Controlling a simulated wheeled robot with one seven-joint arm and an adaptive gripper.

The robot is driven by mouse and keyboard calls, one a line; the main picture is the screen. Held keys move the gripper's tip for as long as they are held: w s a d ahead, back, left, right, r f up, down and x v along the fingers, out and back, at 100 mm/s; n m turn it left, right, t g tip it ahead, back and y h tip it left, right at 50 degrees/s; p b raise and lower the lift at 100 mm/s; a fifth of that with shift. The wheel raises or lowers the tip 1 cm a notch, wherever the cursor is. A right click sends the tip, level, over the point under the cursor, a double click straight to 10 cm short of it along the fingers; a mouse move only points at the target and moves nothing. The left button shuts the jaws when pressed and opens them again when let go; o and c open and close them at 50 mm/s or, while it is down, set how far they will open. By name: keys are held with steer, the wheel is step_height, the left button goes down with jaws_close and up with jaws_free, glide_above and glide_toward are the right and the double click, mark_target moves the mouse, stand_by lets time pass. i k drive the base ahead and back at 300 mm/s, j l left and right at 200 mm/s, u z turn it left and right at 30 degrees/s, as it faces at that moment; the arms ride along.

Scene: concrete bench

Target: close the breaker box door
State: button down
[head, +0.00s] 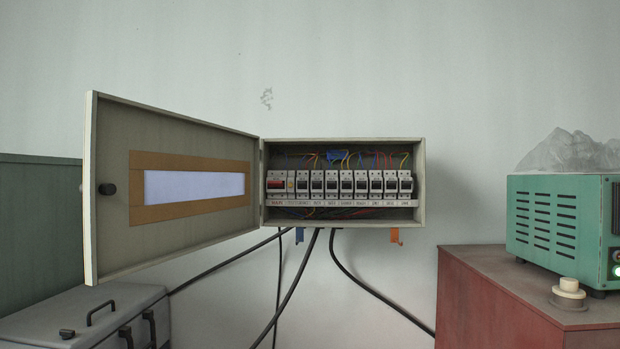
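The breaker box (421,180) is fixed to the wall in the middle of the head view. Inside it is a row of several breakers (339,184) with coloured wires above and below them. Its door (190,230) stands wide open, hinged at the box's left edge and swung out to the left toward me. The door has a pale window in a brown frame and a dark round knob (107,189) near its free edge. My gripper is not in view.
A grey case (70,312) with black handles lies below the door, beside a green cabinet (40,215). At right, a red cabinet (470,285) bears a green vented unit (545,225). Black cables (305,275) hang below the box. The space before the box's opening looks clear.

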mark_target(123, 138)
steer(key=u, duration=1.35)
